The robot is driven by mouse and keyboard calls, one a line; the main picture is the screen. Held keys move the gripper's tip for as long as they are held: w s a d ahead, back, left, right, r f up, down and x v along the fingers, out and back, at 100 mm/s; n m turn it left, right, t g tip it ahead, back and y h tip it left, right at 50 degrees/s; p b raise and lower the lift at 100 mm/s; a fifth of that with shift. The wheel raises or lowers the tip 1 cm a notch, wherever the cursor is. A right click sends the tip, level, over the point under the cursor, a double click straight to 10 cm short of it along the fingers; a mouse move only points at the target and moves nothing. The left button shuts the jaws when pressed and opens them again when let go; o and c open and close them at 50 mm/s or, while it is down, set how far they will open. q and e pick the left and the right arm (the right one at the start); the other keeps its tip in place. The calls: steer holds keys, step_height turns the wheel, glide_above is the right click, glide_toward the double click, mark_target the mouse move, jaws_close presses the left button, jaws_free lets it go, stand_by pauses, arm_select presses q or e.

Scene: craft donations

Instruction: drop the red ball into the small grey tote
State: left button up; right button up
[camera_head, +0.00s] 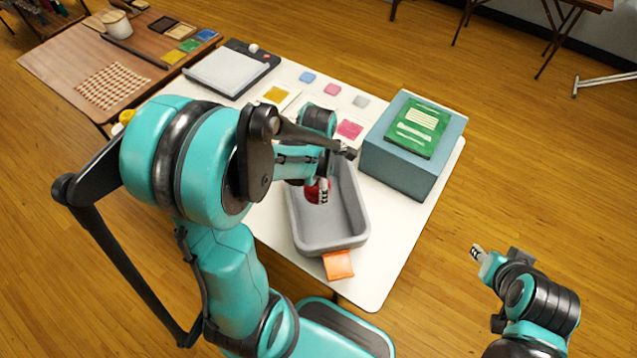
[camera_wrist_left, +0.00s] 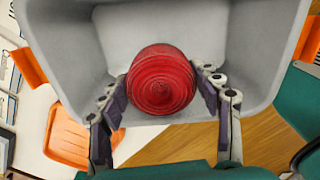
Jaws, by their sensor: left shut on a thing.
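The small grey tote (camera_head: 330,243) stands on the white table, open at the top. My left gripper (camera_head: 325,190) is over the tote's opening, shut on the red ball (camera_head: 313,192). In the left wrist view the red ball (camera_wrist_left: 160,80) sits between the two fingers, with the grey tote (camera_wrist_left: 75,50) behind and around it. I cannot tell how far the ball is above the tote's floor. My left arm hides part of the tote's far end. My right gripper (camera_head: 477,252) is off to the right, away from the table; its finger opening is too small to tell.
A blue-grey box (camera_head: 400,170) with a green book (camera_head: 412,130) on it stands right of the tote. An orange piece (camera_head: 338,265) is at the tote's near end. Coloured squares and a paper trimmer (camera_head: 232,70) lie farther back on the white table (camera_head: 395,240).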

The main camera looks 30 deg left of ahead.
arm_select(q)
steer(key=o, duration=1.2)
step_height(320, 180, up, 12)
steer(key=s+d+m+t, duration=0.2)
steer(key=d+m+t, duration=0.1)
steer(key=m, duration=1)
steer(key=s+d+r+m+t, duration=0.1)
steer(key=s+d+m+t, duration=0.2)
steer(key=m, duration=1.1)
steer(key=shift+s+d+r+t, duration=0.2)
steer(key=shift+d+r+t, duration=0.15)
steer(key=shift+t, duration=0.25)
